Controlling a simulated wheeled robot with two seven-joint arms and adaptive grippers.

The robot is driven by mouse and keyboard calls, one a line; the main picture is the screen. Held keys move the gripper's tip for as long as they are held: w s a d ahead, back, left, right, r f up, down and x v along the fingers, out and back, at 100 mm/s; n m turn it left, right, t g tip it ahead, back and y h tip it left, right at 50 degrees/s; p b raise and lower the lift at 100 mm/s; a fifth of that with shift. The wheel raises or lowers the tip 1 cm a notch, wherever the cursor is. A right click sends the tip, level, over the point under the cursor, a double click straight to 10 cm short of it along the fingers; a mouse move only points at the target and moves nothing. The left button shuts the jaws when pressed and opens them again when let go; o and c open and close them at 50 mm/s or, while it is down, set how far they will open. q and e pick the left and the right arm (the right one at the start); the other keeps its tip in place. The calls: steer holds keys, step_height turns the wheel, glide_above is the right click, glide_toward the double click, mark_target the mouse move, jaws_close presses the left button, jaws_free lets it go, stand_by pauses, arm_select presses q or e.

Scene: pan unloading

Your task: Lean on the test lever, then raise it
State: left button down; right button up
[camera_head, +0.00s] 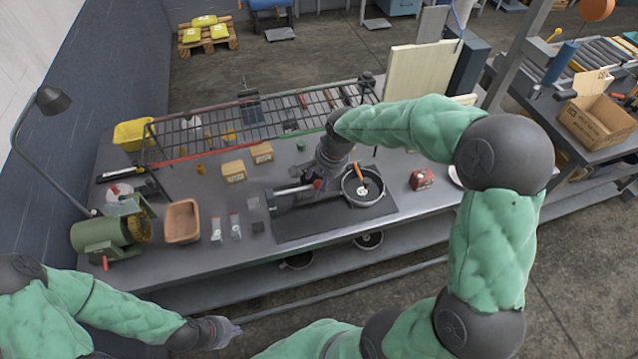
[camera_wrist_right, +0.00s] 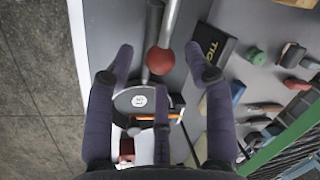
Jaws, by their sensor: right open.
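The test lever is a silver rod with a red ball end, standing on a dark base plate (camera_head: 320,222) in the middle of the bench. Its red knob (camera_head: 318,185) shows just below my right gripper (camera_head: 312,178). In the right wrist view, the lever's red ball (camera_wrist_right: 160,61) lies between the spread fingertips of my right gripper (camera_wrist_right: 160,68). The fingers are open around it; contact cannot be told. My left gripper (camera_head: 226,331) hangs off the front of the bench, empty, far from the lever; its finger opening is unclear.
A round dark pan (camera_head: 352,198) with an orange-handled item stands right of the lever. A wire rack (camera_head: 250,125) runs behind. A terracotta tray (camera_head: 182,221) and green machine (camera_head: 100,233) sit left. A small red box (camera_head: 421,179) is to the right.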

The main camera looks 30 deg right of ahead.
steer(key=shift+x, duration=0.95)
